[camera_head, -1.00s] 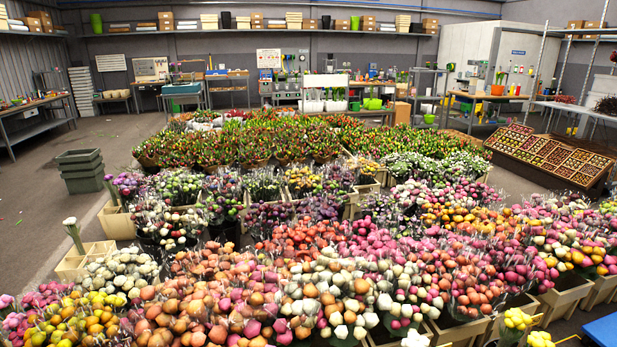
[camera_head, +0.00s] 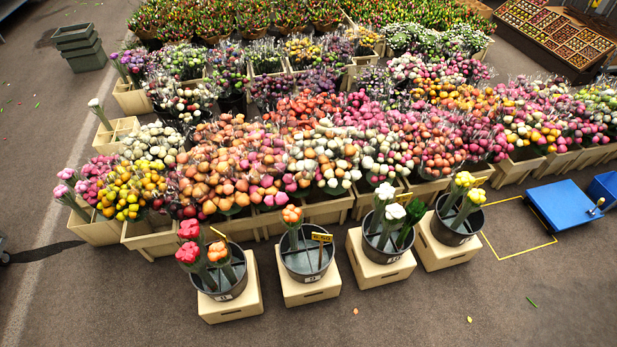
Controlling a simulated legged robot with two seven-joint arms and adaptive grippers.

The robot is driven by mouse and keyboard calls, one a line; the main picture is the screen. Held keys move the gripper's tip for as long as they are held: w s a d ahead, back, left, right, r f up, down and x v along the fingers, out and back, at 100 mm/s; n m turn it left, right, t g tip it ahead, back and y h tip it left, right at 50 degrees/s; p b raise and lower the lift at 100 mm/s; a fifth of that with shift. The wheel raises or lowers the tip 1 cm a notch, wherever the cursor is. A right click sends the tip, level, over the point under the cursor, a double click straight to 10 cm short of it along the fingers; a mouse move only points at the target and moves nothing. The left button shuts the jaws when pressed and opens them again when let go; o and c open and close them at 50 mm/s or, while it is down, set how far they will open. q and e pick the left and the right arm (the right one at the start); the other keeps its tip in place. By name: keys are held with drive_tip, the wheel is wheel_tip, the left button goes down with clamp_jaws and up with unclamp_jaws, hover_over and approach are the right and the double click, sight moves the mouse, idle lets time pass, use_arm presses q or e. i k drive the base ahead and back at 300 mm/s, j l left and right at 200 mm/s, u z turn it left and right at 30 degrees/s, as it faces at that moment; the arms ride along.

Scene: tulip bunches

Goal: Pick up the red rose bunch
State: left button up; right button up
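Red bunches (camera_head: 189,230) stand upright in the leftmost dark bucket (camera_head: 228,288), at the front of the display. An orange-red bunch (camera_head: 218,252) is beside them in the same bucket. The bucket sits on a pale wooden crate (camera_head: 250,300). The flowers are too small to tell whether they are roses or tulips. Neither of my grippers is in view.
Three more buckets on crates stand to the right, with an orange bunch (camera_head: 291,214), white bunches (camera_head: 392,206) and yellow bunches (camera_head: 470,188). Dense crated flowers fill the area behind. A blue platform (camera_head: 563,208) is at right.

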sight(191, 257)
drive_tip(key=u, duration=1.35)
